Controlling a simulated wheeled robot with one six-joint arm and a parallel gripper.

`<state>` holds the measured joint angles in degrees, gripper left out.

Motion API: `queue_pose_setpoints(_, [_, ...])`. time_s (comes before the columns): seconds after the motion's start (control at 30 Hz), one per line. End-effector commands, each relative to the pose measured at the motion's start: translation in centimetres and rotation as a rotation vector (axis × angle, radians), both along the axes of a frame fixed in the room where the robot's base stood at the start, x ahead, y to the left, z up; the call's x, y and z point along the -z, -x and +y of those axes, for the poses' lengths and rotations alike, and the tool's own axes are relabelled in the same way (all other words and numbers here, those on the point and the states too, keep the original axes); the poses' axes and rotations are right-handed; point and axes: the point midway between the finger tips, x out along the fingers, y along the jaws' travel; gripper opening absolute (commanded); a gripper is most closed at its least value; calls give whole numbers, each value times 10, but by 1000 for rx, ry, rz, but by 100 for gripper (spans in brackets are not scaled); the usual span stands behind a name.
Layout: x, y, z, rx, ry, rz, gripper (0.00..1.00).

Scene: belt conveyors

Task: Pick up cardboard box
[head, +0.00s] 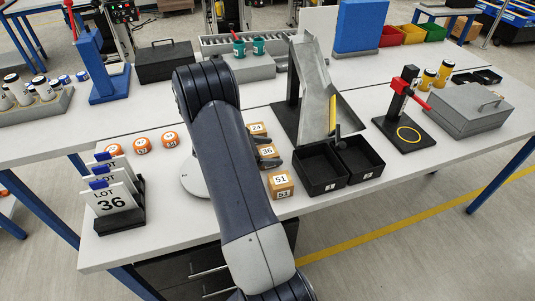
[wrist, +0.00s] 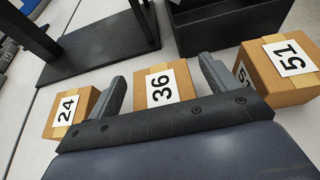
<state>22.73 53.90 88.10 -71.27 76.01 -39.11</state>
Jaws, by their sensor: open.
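Three small cardboard boxes stand in a row on the white table. The box marked 36 (head: 267,151) is in the middle, the box marked 24 (head: 257,129) behind it and the box marked 51 (head: 281,184) in front. In the wrist view my gripper (wrist: 161,72) is open, with one finger on each side of the 36 box (wrist: 164,88). I cannot tell whether the fingers touch it. The 24 box (wrist: 72,110) is outside the left finger and the 51 box (wrist: 285,70) outside the right finger. My arm hides part of the row in the head view.
Two black bins (head: 320,167) stand right of the boxes, near a metal chute (head: 313,85) on a black base. A rack of LOT 36 cards (head: 118,205) and several orange-and-white round items (head: 142,145) are at left. A red-handled press (head: 405,115) stands at right.

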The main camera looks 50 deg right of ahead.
Motion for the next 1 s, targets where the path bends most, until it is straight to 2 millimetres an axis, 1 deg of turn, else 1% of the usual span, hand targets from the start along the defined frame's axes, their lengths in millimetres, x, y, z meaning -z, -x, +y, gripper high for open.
queue_pose_setpoints(0.1, [3,4,-7,0,-1,0,82])
queue_pose_setpoints(0.33, [4,4,-8,-2,-1,0,82])
queue_pose_setpoints(0.9, [4,4,-7,-1,0,0,35])
queue_pose_setpoints(0.93, [4,4,-7,-1,0,0,33])
queue_pose_setpoints(1.0, [4,4,-7,-2,0,-1,32])
